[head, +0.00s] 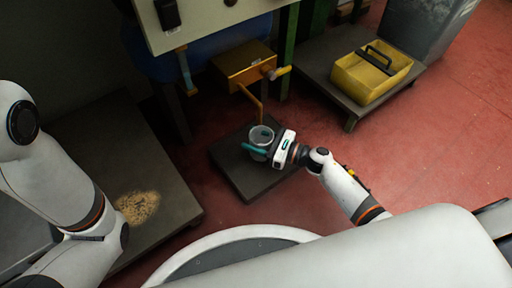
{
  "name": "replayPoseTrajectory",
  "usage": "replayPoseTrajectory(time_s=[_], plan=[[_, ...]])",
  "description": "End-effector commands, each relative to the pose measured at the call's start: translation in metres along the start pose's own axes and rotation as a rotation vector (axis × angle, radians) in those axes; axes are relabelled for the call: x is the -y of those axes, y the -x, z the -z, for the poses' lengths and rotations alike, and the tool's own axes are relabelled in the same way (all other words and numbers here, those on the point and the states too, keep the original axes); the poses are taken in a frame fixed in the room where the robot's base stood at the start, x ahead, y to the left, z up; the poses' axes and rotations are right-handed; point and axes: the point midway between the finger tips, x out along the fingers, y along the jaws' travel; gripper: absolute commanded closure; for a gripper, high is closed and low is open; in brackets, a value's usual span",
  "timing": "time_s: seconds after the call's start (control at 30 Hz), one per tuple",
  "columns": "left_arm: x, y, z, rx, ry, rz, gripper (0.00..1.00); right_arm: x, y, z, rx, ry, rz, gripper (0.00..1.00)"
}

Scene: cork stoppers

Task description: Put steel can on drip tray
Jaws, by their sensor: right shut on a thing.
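The steel can (261,133) is a small grey, open-topped cylinder near the middle of the picture. My right gripper (259,145) is shut on it, with its teal fingers at the can's near side. The fingers and hand hide part of the can. The can is over the drip tray (251,183), a dark, flat square low on the red floor. I cannot tell whether the can's bottom touches the tray. My left arm shows at the left, but its gripper is not in view.
A yellow machine part with a spout (244,66) stands just behind the can. A yellow crate (358,82) with a dark handle sits on a low grey platform at the upper right. A dark platform (165,187) with a tan granular pile (137,206) is at the left. Red floor is free at the right.

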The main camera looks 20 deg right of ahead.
Motion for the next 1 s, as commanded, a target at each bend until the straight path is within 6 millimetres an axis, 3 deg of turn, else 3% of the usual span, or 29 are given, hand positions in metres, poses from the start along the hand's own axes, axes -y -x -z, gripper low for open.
replayPoseTrajectory(time_s=[0.27, 0.63, 0.67, 0.77, 1.0], plan=[[0.006, 0.03, -0.011, 0.002, 0.0, 0.001, 0.64, 0.0, 0.0, -0.035, 0.0, 0.0, 0.0, 0.74], [0.006, 0.029, -0.01, -0.002, 0.0, 0.0, 0.64, 0.0, 0.001, -0.035, 0.001, -0.001, 0.0, 0.74], [0.006, 0.029, -0.01, -0.002, 0.0, 0.0, 0.64, 0.0, 0.001, -0.036, 0.001, -0.001, 0.0, 0.44], [0.006, 0.029, -0.01, -0.002, 0.0, 0.0, 0.64, 0.0, 0.001, -0.035, 0.001, -0.001, 0.0, 0.27], [0.006, 0.029, -0.01, -0.002, 0.0, 0.0, 0.64, 0.0, 0.001, -0.035, 0.001, 0.0, 0.0, 0.25]])
